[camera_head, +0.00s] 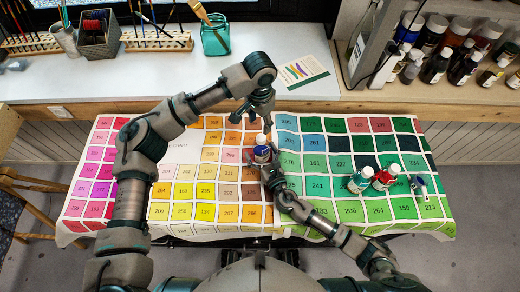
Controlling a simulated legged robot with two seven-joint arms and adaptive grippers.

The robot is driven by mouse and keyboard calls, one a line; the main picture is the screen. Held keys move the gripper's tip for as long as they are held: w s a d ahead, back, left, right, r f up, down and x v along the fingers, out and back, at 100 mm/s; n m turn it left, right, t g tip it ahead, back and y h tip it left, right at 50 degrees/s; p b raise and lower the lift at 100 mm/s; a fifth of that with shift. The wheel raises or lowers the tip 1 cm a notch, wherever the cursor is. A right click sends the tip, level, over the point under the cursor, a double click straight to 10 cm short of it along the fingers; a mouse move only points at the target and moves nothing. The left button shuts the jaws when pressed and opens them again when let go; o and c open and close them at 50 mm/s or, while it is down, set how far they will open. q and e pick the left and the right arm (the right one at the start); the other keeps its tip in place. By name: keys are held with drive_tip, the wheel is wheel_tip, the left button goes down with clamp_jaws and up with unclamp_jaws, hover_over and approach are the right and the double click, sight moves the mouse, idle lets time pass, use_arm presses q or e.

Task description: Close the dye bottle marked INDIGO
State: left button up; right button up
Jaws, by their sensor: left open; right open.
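A small blue bottle (262,154) with a white cap (261,138) on top stands upright near the middle of the colour chart cloth. Its label is too small to read, so I cannot confirm INDIGO, and I cannot tell how tightly the cap sits. My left gripper (256,119) is open and points down just above and behind the cap, apart from it. My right gripper (265,163) is open at the near side of the bottle, its fingers close around the lower part. I cannot tell whether they touch it.
A green bottle (361,180) and a red bottle (385,178) stand to the right, with a small blue-and-white item (418,184) beside them. Behind the cloth (85,208) is a white counter (130,78) with a teal jar (215,38). Dark bottles (435,66) stand back right.

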use_arm(q)
drive_tip(key=shift+d, duration=0.2)
use_arm(e)
drive_tip(key=shift+d, duration=0.2)
use_arm(q)
drive_tip(key=shift+d, duration=0.25)
use_arm(e)
drive_tip(key=shift+d, duration=0.2)
drive_tip(key=c, duration=1.1)
use_arm(q)
drive_tip(key=shift+a, duration=0.1)
use_arm(e)
drive_tip(key=shift+a, duration=0.1)
clamp_jaws()
use_arm(q)
drive_tip(key=shift+a+n, duration=0.15)
drive_tip(key=shift+n, duration=0.55)
use_arm(e)
drive_tip(key=shift+a, duration=0.15)
use_arm(q)
drive_tip(key=shift+w+n, duration=0.1)
drive_tip(key=shift+n, duration=1.4)
drive_tip(key=shift+d, duration=0.25)
use_arm(e)
drive_tip(key=shift+d, duration=0.2)
